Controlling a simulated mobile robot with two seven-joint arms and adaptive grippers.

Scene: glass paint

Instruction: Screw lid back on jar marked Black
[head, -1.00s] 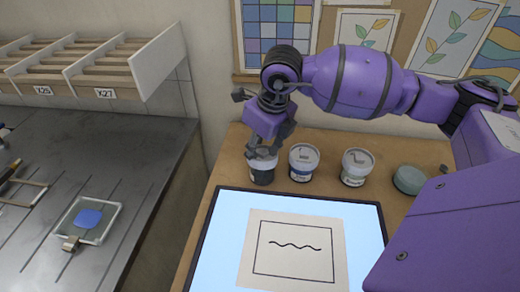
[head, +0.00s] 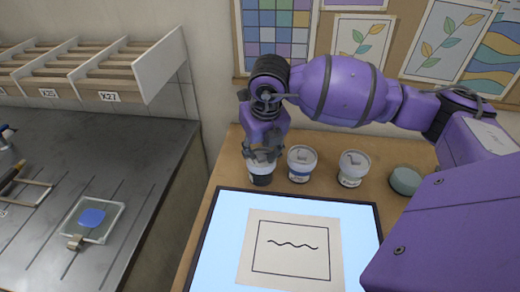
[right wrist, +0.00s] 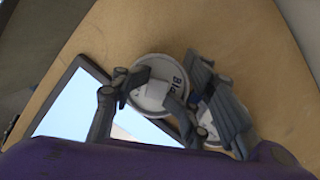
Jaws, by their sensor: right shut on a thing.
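The leftmost jar (head: 261,180) on the wooden table has a dark lower part and a white upper band. My right gripper (head: 262,156) is over it, fingers pointing down, shut on its white lid. In the right wrist view the round white lid (right wrist: 150,96) sits between the fingers of the right gripper (right wrist: 150,92), with lettering starting "Bla" at its edge. The lid appears to be at the jar's mouth; the fingers partly hide it, and I cannot tell how tightly it sits. My left gripper is not in view.
A jar with a blue band (head: 301,175) stands close to the right, then another white-topped jar (head: 352,175) and a round green object (head: 405,180). A lit panel (head: 220,235) with a drawing sheet (head: 291,250) lies in front. A metal bench (head: 130,150) stands left.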

